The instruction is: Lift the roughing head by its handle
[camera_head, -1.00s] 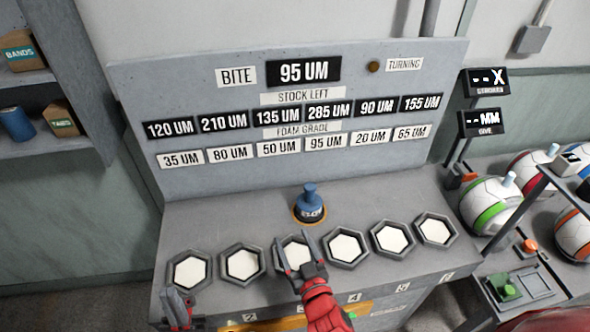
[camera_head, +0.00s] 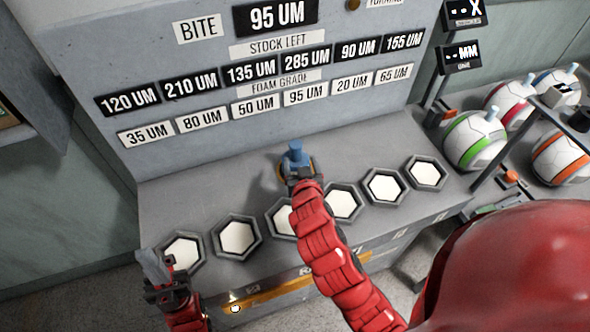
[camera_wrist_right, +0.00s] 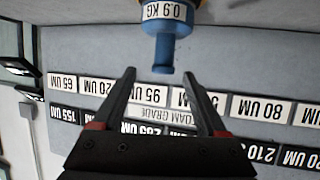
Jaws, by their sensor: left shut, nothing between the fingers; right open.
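The blue roughing head (camera_head: 295,150) stands on the bench behind the row of hexagonal wells, its handle pointing up and its lower part partly hidden by my right gripper. In the right wrist view the roughing head (camera_wrist_right: 166,48) appears upside down with a "0.9 KG" label, its handle end lying between the lines of the fingertips. My right gripper (camera_wrist_right: 159,74) is open and empty there; in the head view it is right at the roughing head, and I cannot tell whether it touches. My left gripper (camera_head: 158,268) is shut and empty, near the bench's front left corner.
Several hexagonal wells (camera_head: 237,237) with white pads line the bench (camera_head: 200,190). An upright panel (camera_head: 150,75) with number labels rises behind. Balls (camera_head: 470,140) sit on a rack at the right. My right arm covers part of the wells.

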